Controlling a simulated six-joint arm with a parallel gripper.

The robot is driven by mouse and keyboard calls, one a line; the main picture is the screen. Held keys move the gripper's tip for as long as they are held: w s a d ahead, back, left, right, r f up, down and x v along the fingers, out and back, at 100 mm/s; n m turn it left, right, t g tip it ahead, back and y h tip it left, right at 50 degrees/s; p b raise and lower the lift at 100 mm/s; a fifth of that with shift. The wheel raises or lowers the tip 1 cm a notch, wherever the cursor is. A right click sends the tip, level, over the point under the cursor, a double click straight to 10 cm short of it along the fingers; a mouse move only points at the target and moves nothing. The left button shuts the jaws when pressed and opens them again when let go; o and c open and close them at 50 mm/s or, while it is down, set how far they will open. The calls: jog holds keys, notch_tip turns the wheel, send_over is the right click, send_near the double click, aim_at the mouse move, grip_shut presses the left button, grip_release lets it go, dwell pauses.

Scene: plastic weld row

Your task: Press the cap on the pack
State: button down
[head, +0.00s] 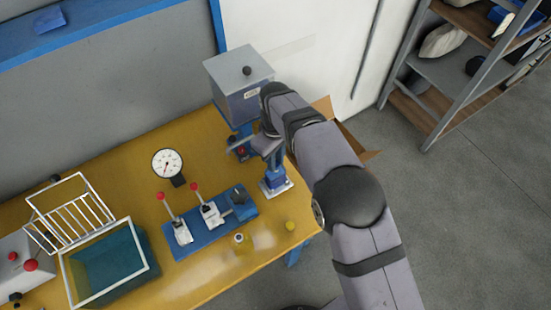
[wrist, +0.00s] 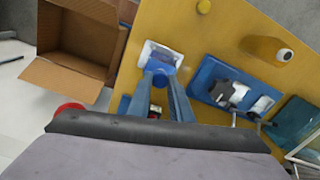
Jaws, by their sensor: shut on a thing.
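A blue part (head: 275,178), which seems to be the pack with its cap, stands on a white base near the table's right edge. It also shows in the wrist view (wrist: 165,57), at the tips of my fingers. My gripper (head: 270,153) comes down on it from above. In the wrist view its two fingers (wrist: 162,72) point at the blue part and are shut on its top. I cannot tell where cap and pack meet, or whether they touch, as the fingers cover the join.
A grey-topped machine (head: 239,85) stands close behind my gripper. An open cardboard box (wrist: 78,45) lies beyond the table edge.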

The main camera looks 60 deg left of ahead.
jog(key=c, duration=1)
grip_release()
jog(key=shift+c, duration=0.2)
jog(key=shift+r+p, duration=2.4)
jog(key=shift+r, duration=1.1)
grip_shut()
